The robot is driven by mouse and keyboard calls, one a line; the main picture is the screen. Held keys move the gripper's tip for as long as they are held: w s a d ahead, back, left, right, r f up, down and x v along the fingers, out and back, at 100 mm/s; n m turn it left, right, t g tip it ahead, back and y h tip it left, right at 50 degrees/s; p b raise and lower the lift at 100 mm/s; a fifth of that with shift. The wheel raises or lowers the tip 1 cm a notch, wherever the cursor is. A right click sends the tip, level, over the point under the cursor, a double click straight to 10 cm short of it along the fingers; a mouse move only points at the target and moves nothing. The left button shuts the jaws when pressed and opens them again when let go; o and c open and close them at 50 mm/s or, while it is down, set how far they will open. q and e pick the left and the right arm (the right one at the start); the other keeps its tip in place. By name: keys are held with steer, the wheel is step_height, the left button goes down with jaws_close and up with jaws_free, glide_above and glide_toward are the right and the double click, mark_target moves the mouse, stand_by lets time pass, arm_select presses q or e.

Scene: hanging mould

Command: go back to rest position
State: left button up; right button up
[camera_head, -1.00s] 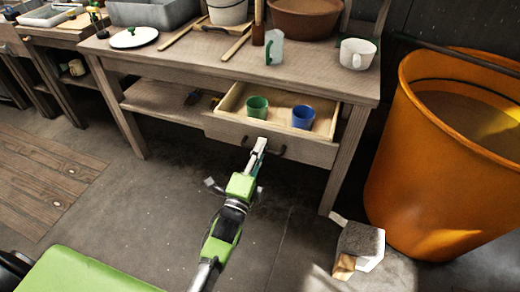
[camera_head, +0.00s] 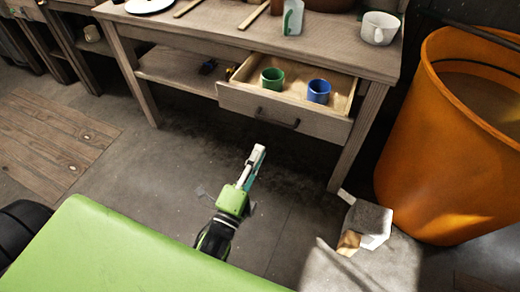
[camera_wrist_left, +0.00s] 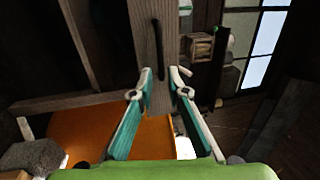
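My left gripper (camera_head: 257,155) is in front of the open drawer (camera_head: 284,114), below and apart from its handle (camera_head: 277,119). In the left wrist view its two fingers (camera_wrist_left: 161,80) stand apart with nothing between them, so it is open and empty. The dark drawer handle also shows ahead of the fingers in the left wrist view (camera_wrist_left: 157,48). A green cup (camera_head: 271,79) and a blue cup (camera_head: 318,91) stand in the drawer. My right gripper is not in view.
The wooden workbench (camera_head: 220,38) carries a white mug (camera_head: 379,28) and a clear jug (camera_head: 292,18). A large orange barrel (camera_head: 440,165) stands at the right. A grey-white block (camera_head: 368,222) lies on the floor beside it. Floor left of my gripper is clear.

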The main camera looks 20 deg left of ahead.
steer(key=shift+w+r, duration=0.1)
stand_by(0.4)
